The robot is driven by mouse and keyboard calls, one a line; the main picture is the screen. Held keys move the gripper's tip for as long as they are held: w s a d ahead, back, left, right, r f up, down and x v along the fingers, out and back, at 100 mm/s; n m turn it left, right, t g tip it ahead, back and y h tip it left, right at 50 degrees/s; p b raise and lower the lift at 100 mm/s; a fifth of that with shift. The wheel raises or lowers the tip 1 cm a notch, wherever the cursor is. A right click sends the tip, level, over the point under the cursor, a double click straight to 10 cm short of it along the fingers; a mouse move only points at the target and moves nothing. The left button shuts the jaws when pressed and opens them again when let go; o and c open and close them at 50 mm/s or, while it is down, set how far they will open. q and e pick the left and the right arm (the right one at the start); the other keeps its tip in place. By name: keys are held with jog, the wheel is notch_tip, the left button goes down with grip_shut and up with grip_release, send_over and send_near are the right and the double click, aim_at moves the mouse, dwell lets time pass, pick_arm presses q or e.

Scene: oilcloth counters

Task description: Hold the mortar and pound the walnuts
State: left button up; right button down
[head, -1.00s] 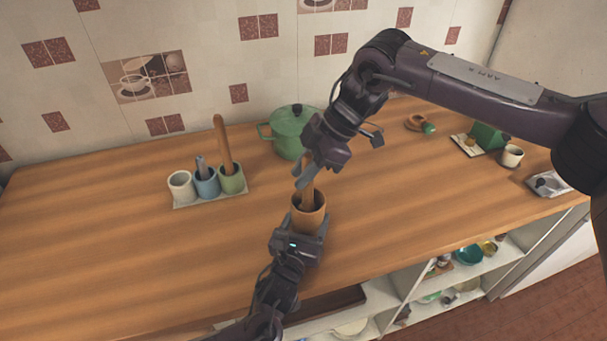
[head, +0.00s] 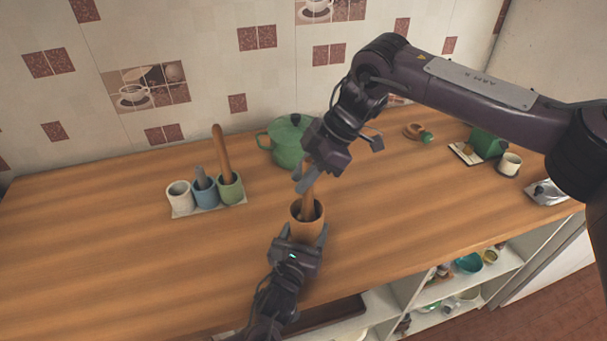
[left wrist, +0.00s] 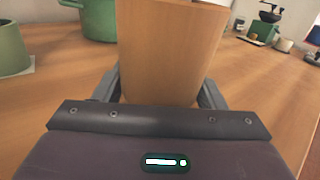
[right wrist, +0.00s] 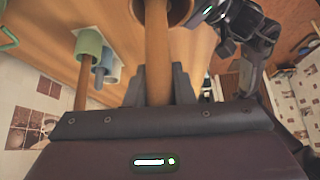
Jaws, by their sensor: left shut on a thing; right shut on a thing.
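The wooden mortar (head: 308,230) stands upright on the counter near its front edge. It fills the middle of the left wrist view (left wrist: 168,50). My left gripper (head: 308,240) is shut on the mortar, with a finger on each side. My right gripper (head: 305,178) is above the mortar, shut on the wooden pestle (head: 309,197). The pestle's lower end is inside the mortar's mouth, and the right wrist view shows its shaft (right wrist: 158,50) between the fingers. The mortar's inside is dark, and I cannot make out any walnuts.
A green lidded pot (head: 285,145) stands behind the mortar. A tray (head: 209,208) with white, blue and green cups is at left. A green box (head: 487,143), a cup (head: 509,164) and other small items are at the right. The counter's left front is clear.

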jog(key=shift+f, duration=0.5)
jog(key=shift+f, duration=0.85)
jog(key=shift+r, duration=1)
jog(key=shift+s+a+r, duration=0.4)
jog(key=shift+s+a, duration=0.1)
jog(key=shift+s, duration=0.05)
jog(key=shift+f, duration=0.25)
